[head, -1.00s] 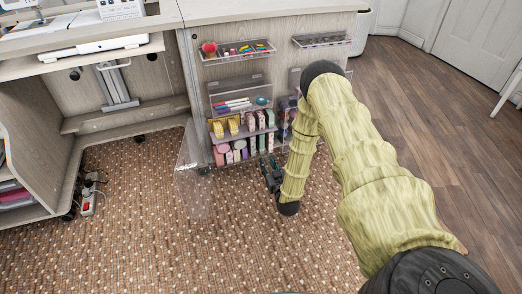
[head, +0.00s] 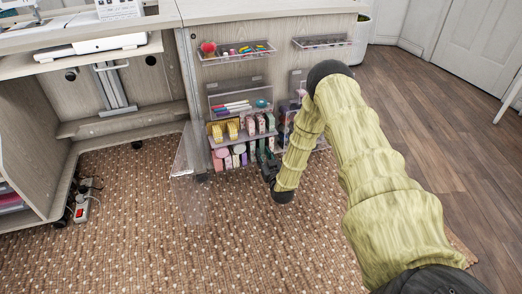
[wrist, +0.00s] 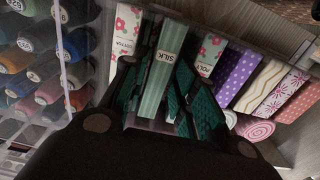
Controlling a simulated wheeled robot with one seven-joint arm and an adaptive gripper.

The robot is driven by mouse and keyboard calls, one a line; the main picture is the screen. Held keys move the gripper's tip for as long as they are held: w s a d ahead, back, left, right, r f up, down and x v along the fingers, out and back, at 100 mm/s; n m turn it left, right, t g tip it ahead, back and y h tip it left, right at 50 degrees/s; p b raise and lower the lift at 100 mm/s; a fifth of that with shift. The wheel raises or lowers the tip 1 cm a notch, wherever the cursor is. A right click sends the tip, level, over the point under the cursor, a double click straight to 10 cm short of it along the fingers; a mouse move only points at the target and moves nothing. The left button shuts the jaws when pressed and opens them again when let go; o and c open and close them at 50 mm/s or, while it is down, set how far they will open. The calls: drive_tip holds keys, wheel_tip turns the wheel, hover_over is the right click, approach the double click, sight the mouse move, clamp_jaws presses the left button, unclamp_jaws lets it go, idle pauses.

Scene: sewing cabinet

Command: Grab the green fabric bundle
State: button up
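The green fabric bundle (wrist: 164,71), a pale green striped block with a white SILK label, stands in the row of fabrics in the wrist view. My gripper (wrist: 163,97) is open, with a dark teal-padded finger on either side of the bundle. The lower end of the bundle lies between the fingers; I cannot tell whether the pads touch it. In the head view my gripper (head: 267,165) is low at the front of the clear shelf unit, and my arm hides part of that unit.
Flowered, purple dotted (wrist: 236,75) and striped fabric blocks crowd the bundle. Thread spools (wrist: 40,38) stand behind a clear panel at left. A clear door (head: 190,175) hangs open left of the shelves. Carpet (head: 130,235) in front is clear.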

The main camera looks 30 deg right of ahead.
drive_tip(key=shift+b+x, duration=0.6)
drive_tip(key=shift+x, duration=0.75)
drive_tip(key=c, duration=0.6)
drive_tip(key=shift+r, duration=0.2)
